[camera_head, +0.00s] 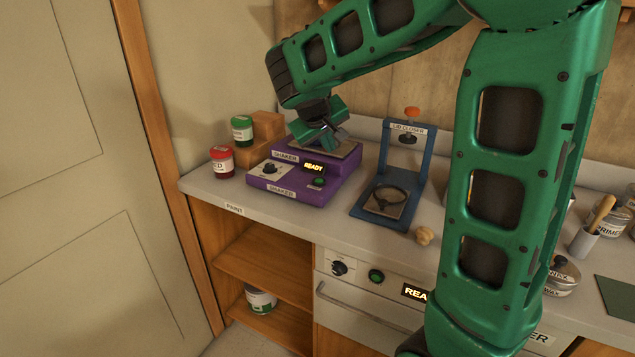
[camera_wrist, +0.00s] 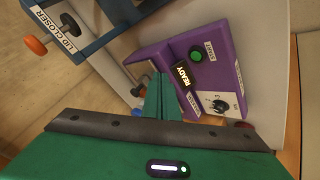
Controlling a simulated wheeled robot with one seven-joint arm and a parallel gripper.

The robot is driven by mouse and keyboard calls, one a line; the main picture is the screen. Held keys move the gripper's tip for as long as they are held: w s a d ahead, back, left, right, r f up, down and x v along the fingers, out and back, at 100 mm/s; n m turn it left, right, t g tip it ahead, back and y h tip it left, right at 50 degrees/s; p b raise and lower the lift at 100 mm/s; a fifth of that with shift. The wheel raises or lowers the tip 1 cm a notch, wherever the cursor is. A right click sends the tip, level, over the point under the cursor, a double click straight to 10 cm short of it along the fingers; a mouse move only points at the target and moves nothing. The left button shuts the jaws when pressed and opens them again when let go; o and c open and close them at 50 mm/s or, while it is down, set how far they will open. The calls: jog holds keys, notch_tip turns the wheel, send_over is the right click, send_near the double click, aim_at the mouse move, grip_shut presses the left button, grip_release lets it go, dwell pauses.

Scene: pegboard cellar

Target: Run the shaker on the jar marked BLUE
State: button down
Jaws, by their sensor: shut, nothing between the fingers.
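The purple shaker (camera_head: 290,186) stands on the counter, with a dial (camera_head: 270,168), a lit READY display (camera_head: 314,168) and a green button (camera_head: 319,182) on its lower front. In the wrist view the green START button (camera_wrist: 197,54) and the READY display (camera_wrist: 181,75) also show. My gripper (camera_head: 327,143) is shut and empty, over the shaker's raised rear plate, which it partly hides. Its fingers (camera_wrist: 160,95) also show in the wrist view. I can read no jar marked BLUE. A small blue patch (camera_wrist: 245,124) shows beside the shaker in the wrist view; I cannot tell what it is.
A red-lidded jar (camera_head: 222,161) and a green-lidded jar (camera_head: 242,130) stand left of the shaker, by orange-brown blocks (camera_head: 267,124). The blue lid closer (camera_head: 418,170) stands close on the right. Another jar (camera_head: 260,300) sits on the lower shelf.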

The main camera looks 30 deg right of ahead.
aim_at(318, 182)
jog(key=w, duration=0.1)
jog(key=w+a, duration=0.1)
jog(key=w, duration=0.1)
jog(key=shift+a+r+n+t, duration=0.3)
jog(key=shift+a+r+t, duration=0.05)
jog(key=shift+t, duration=0.05)
jog(key=shift+f, duration=0.1)
jog(key=shift+s+f, duration=0.1)
jog(key=shift+f, duration=4.2)
jog(key=shift+f, duration=0.15)
jog(key=shift+s+f, duration=0.1)
jog(key=shift+f, duration=0.15)
